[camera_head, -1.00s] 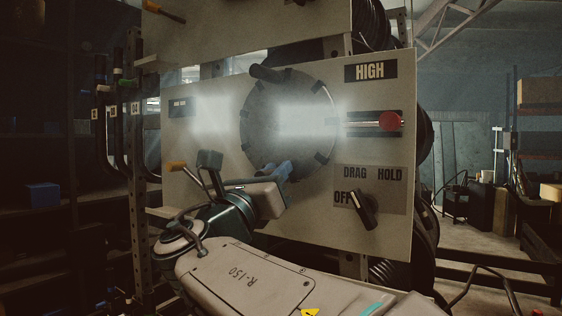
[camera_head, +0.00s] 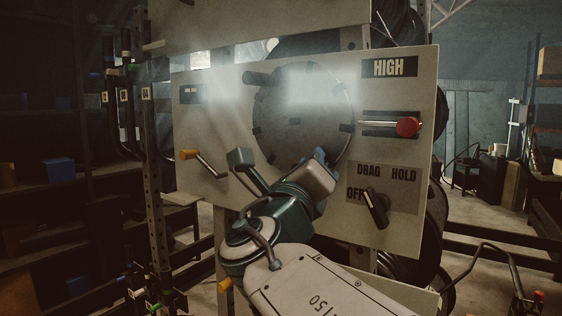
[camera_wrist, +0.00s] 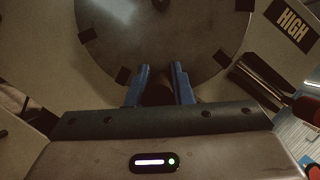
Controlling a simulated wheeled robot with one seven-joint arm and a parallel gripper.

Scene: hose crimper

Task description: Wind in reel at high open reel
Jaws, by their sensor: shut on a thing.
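The reel's round dark grey disc (camera_head: 300,105) sits in the pale panel labelled HIGH (camera_head: 388,67), with dark clips around its rim. A dark knob (camera_head: 258,78) sticks out at its upper left rim. My gripper (camera_head: 320,155) is at the disc's lower rim, right of its lowest point. In the wrist view its blue fingers (camera_wrist: 161,87) are shut on a second dark knob (camera_wrist: 158,93); the wrist housing hides its lower part. The red-ended lever (camera_head: 407,126) lies in its slot, at the right. The drag selector (camera_head: 376,208) points toward OFF.
An orange-tipped crank (camera_head: 200,161) juts out left of my gripper. Another panel (camera_head: 250,22) hangs above. Hooked bars (camera_head: 125,110) and an upright post (camera_head: 153,200) stand at the left. Shelves (camera_head: 535,150) stand at the far right.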

